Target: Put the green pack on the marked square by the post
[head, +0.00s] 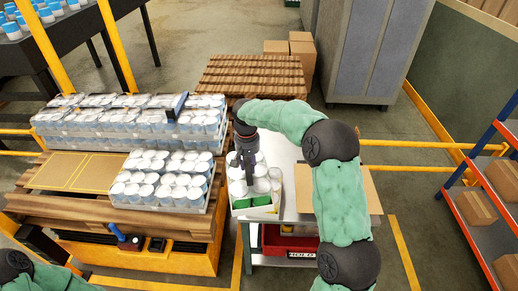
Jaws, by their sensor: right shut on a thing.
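The green pack (240,204) is a white tray of several pale cans with a green label at its front. It is at the left end of the grey table (297,205). My right gripper (243,172) comes down from above and is shut on the pack's left side; the fingertips are partly hidden among the cans. Yellow outlines mark a bare tan sheet (75,172) on the pallet at left. A dark blue upright piece (178,105) stands among the packs behind; I cannot tell if it is the post. My left arm shows at bottom left, its gripper out of view.
Packs of white cans (160,180) fill the pallet's right front, with more packs (125,115) behind. A red bin (288,241) is under the table. A stack of wooden pallets (253,76) is behind. Yellow rails and a shelf with boxes (476,208) stand around.

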